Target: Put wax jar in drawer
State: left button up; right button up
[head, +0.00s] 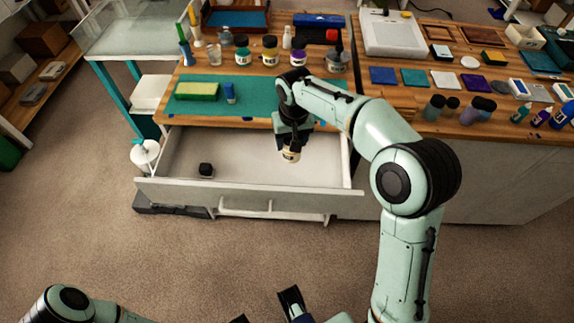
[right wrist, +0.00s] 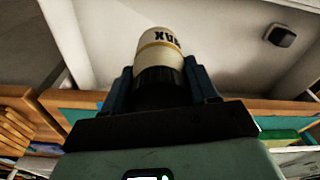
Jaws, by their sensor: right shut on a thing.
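The wax jar (head: 291,154) is cream with a yellow band and a dark lid.
A small black object (head: 206,169) lies in the drawer's left part; the floor between is clear. A white-topped cart (head: 125,40) stands left.

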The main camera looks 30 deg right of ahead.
notch_tip(320, 180, down, 12)
jog(key=shift+r+b, duration=0.25)
jog(key=shift+b, duration=0.5)
jog(key=shift+f, duration=0.2)
jog(key=o, duration=1.1)
jog(key=shift+o, duration=0.2)
jog(key=shift+r, duration=0.1)
jog(key=shift+r, duration=0.35)
jog(key=r, duration=0.3)
jog(key=s+r+p, duration=0.1)
jog(key=r, duration=0.7)
jog(key=shift+s+a+r+p, duration=0.2)
jog(key=shift+s+a+p, duration=0.05)
jog(key=shift+p, duration=0.15)
